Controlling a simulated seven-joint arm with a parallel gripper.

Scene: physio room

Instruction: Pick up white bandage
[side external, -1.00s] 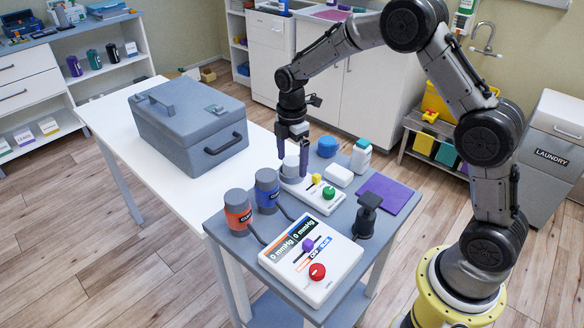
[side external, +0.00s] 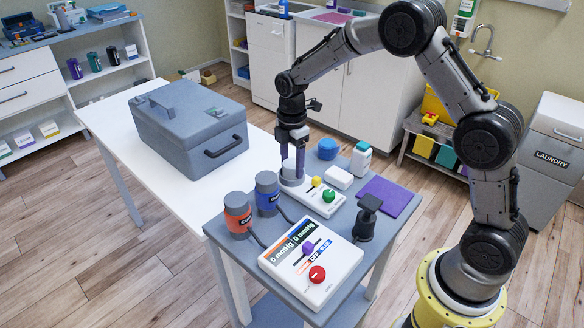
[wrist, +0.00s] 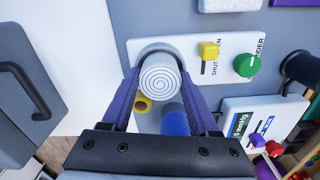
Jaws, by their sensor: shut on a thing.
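The white bandage (wrist: 160,82) is a roll with a spiral end, seen end-on in the wrist view. My gripper (wrist: 158,84) is shut on it, one purple finger on each side. In the side external view my gripper (side external: 292,163) points down with the bandage (side external: 290,167) between its fingers, partly hidden by them. The bandage is upright at the round grey end of a small white panel (side external: 325,205) with a yellow and a green knob. I cannot tell whether it touches the grey base.
Orange-marked (side external: 238,213) and blue-marked (side external: 267,192) grey cylinders stand left of the panel. The pressure box (side external: 285,262) is in front. A grey case (side external: 188,125) sits on the white table.

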